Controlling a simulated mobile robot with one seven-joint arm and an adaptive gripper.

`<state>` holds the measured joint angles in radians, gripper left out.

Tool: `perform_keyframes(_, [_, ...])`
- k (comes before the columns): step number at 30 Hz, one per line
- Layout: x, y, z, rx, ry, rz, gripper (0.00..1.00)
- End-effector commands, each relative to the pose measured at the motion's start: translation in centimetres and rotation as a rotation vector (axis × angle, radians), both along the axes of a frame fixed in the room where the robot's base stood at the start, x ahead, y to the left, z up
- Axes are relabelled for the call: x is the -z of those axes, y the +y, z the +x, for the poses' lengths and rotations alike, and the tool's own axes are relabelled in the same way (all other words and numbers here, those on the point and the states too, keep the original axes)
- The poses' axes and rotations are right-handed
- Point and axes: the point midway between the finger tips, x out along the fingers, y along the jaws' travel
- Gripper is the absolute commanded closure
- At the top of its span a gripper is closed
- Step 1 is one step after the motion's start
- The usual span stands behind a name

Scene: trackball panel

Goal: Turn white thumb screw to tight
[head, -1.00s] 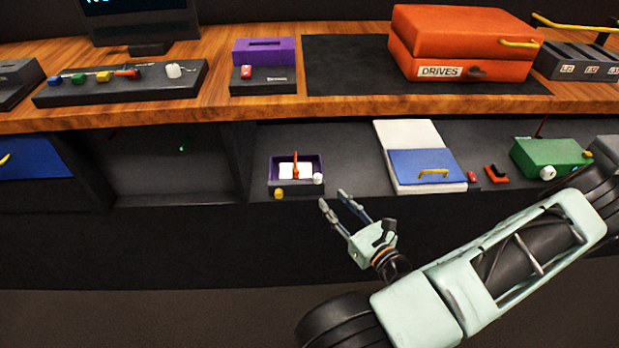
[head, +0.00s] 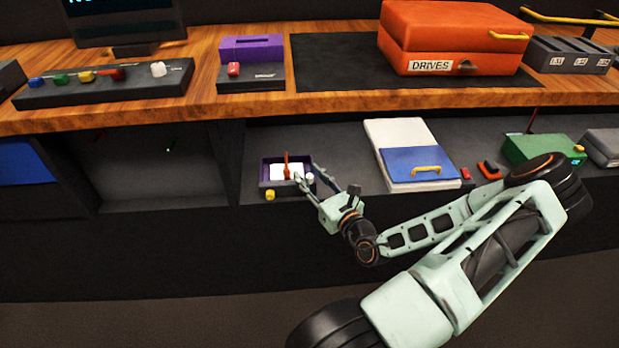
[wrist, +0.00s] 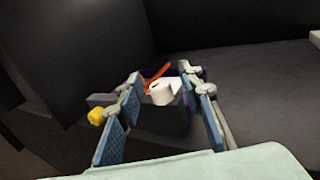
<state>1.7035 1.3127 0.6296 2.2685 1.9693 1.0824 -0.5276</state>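A small white thumb screw (head: 310,177) sits at the right front of a small dark purple-lined box (head: 265,175) on the lower shelf. My gripper (head: 307,173) is open around the screw's place, fingers pointing at the box. In the wrist view the two blue-padded fingers of my gripper (wrist: 160,82) stand apart. I cannot tell whether either finger touches the screw. The fingers partly hide the box.
A red lever (head: 286,165) rises from the box and a yellow knob (head: 270,195) sits at its front left. A white-and-blue folder (head: 400,145) lies to the right. The wooden worktop (head: 330,101) overhangs the shelf. Another white knob (head: 158,69) is on the upper panel.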

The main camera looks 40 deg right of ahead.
Motion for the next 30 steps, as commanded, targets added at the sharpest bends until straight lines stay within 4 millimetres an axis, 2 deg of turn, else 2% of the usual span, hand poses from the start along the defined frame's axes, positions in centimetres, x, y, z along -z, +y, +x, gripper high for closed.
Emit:
perform_keyframes(5, [-0.01,0.02,0.00,0.000,0.000,0.000,0.66])
perform_keyframes(12, [-0.01,0.03,-0.02,-0.001,0.000,0.000,0.92])
perform_keyframes(15, [0.00,0.03,-0.03,-0.001,0.000,0.000,1.00])
perform_keyframes(23, [-0.18,0.16,-0.01,0.013,0.001,0.001,1.00])
perform_keyframes(30, [-0.55,0.38,0.02,0.107,0.003,0.006,1.00])
